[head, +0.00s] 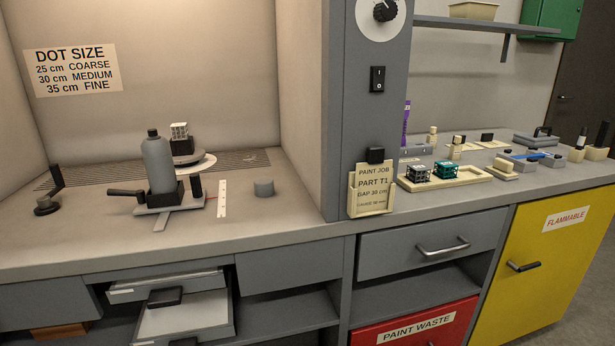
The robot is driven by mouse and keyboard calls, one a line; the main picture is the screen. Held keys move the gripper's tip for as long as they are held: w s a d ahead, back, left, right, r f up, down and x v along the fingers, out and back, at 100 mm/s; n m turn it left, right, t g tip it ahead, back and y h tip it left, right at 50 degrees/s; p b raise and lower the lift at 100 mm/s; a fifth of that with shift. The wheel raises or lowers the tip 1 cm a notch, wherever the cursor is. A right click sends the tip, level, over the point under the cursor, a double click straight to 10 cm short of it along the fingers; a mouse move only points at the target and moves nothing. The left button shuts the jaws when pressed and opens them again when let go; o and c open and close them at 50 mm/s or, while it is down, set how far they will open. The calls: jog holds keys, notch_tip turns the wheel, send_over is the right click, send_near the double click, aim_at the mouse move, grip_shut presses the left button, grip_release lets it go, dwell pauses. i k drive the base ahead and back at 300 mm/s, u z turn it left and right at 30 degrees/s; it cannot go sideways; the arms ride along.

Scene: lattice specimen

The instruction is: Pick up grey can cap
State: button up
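The grey can cap (264,188) appears to be the small, short grey cylinder on the booth counter, right of the white ruled strip. It stands apart from other things, with bare counter around it. A grey spray can (159,165) with a dark top stands upright in a holder (166,203) to its left, and no cap covers its top. My gripper is not in view.
A white lattice cube (180,131) sits on a turntable (186,156) behind the can. A crank (47,203) stands at left. The booth's right wall (303,95) rises beyond the cap. Drawers (168,287) below stand partly open. Counter front is clear.

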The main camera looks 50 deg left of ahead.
aim_at(263, 186)
jog(key=z, duration=0.1)
jog(key=k, duration=1.6)
jog(key=u, duration=2.65)
jog(key=i, duration=1)
jog(key=u, duration=0.15)
